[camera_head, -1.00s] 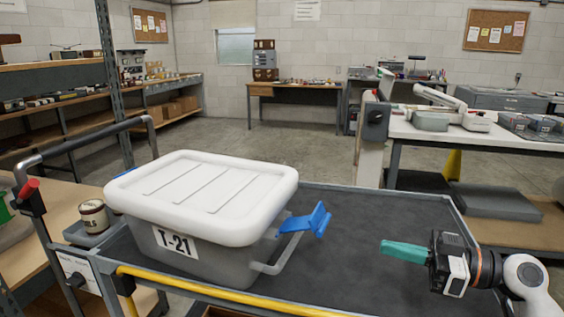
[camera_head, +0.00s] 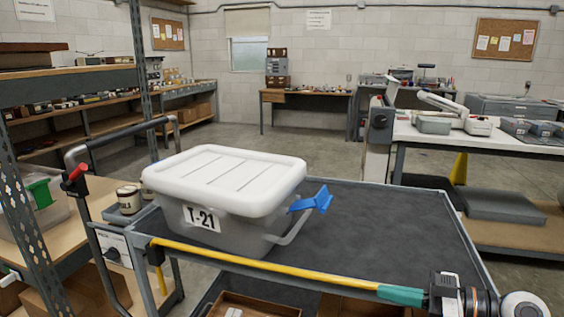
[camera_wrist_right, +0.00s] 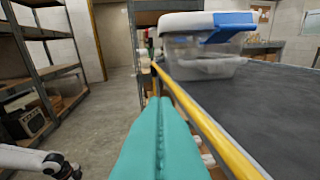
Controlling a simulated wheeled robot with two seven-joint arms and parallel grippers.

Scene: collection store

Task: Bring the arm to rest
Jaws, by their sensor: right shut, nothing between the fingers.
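My right gripper (camera_head: 402,295) is at the lower right of the head view, at the near edge of the cart. Its teal fingers are shut together and hold nothing; in the right wrist view the closed fingers (camera_wrist_right: 160,140) point forward beside the cart's yellow rail. In the head view the fingertips overlap the right end of the yellow rail (camera_head: 260,262); I cannot tell whether they touch. A grey tote labelled T-21 (camera_head: 240,235) with a white lid (camera_head: 225,180) stands on the cart, its blue latch (camera_head: 312,202) apart from the gripper. My left gripper is not in view.
The cart's dark top (camera_head: 390,225) is clear right of the tote. Small jars (camera_head: 128,198) stand on a ledge left of it. A metal shelf (camera_head: 70,85) rises at the left, a white bench (camera_head: 480,137) stands behind right. Boxes lie below the rail.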

